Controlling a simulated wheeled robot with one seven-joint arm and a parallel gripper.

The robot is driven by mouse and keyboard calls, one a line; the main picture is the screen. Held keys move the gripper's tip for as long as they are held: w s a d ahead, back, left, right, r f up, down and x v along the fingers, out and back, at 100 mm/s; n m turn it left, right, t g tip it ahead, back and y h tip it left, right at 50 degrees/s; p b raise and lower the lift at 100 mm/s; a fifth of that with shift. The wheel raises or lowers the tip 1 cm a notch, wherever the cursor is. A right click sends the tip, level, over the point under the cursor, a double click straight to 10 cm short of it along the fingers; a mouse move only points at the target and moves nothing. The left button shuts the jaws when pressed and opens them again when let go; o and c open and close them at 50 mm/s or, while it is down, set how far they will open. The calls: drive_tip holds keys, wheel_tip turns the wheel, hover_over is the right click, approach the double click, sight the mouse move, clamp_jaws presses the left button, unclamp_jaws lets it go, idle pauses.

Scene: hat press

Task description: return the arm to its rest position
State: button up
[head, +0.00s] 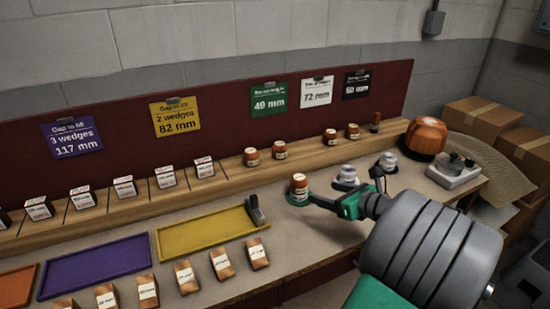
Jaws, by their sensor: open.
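My arm reaches in from the lower right, and my gripper (345,190) is low over the worktable (330,232). Its jaws are open and apart, with one dark finger pointing left and the other up. Whether that finger touches the base I cannot tell. I see nothing held between the fingers. The thick grey arm link hides part of the table's right side.
Two grey-topped round stands (347,174) (389,160) are close behind my gripper. A copper dome (426,137) and a pale switch box (455,172) are at the right. Yellow (200,236) and purple (95,268) trays lie left, with several brown blocks in front.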

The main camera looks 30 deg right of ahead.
drive_tip(key=w+a+r+n+g+y+p, duration=0.1)
drive_tip(key=a+n+g+p, duration=0.2)
drive_tip(key=a+n, duration=0.45)
drive_tip(key=w+a+r+n+g+p, duration=0.1)
drive_tip(key=w+a+n+g+p, duration=0.15)
drive_tip(key=a+n, duration=0.55)
drive_tip(key=s+a+r+n+g+h+p, duration=0.2)
drive_tip(key=s+a+r+n+g+p, duration=0.2)
drive_tip(key=s+a+n, duration=0.8)
drive_tip(key=a+n+p, duration=0.1)
drive_tip(key=n+p, duration=0.1)
drive_tip(key=n, duration=0.4)
drive_tip(key=shift+s+r+h, duration=0.2)
drive_tip(key=shift+s+h, duration=0.05)
drive_tip(key=shift+h, duration=0.05)
drive_tip(key=shift+a, duration=0.1)
